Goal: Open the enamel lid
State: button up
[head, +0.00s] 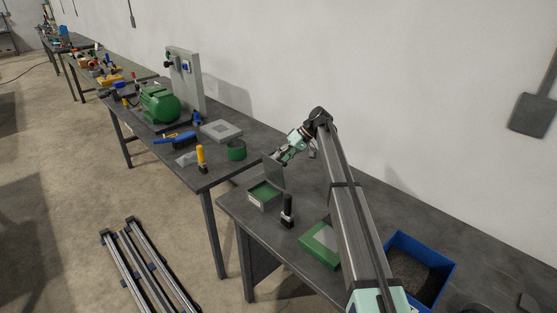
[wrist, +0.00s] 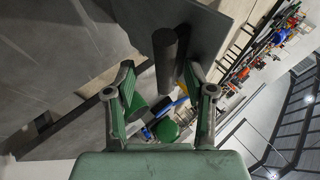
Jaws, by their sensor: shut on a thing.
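A small grey box with a green inside (head: 264,190) stands on the near table. Its grey enamel lid (head: 274,174) is raised and stands steeply up from the box, so the inside shows. My gripper (head: 281,159) is at the upper part of the lid, on its far side. In the wrist view, the lid (wrist: 215,35) is a flat grey plate with a dark round bar handle (wrist: 165,60) in front of it. My gripper's fingers (wrist: 159,75) lie on either side of this bar, shut on it. The exact contact is hard to see.
A black upright object (head: 287,212) stands close to the box. A green-edged tray (head: 321,244) and a blue bin (head: 421,263) are further right. Another table holds a yellow-handled tool (head: 201,157), a green cylinder (head: 236,150) and a green motor (head: 159,104).

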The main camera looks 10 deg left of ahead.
jog(key=v, duration=1)
jog(key=shift+d+r, duration=0.2)
jog(key=shift+r, duration=0.2)
jog(key=shift+a, duration=0.1)
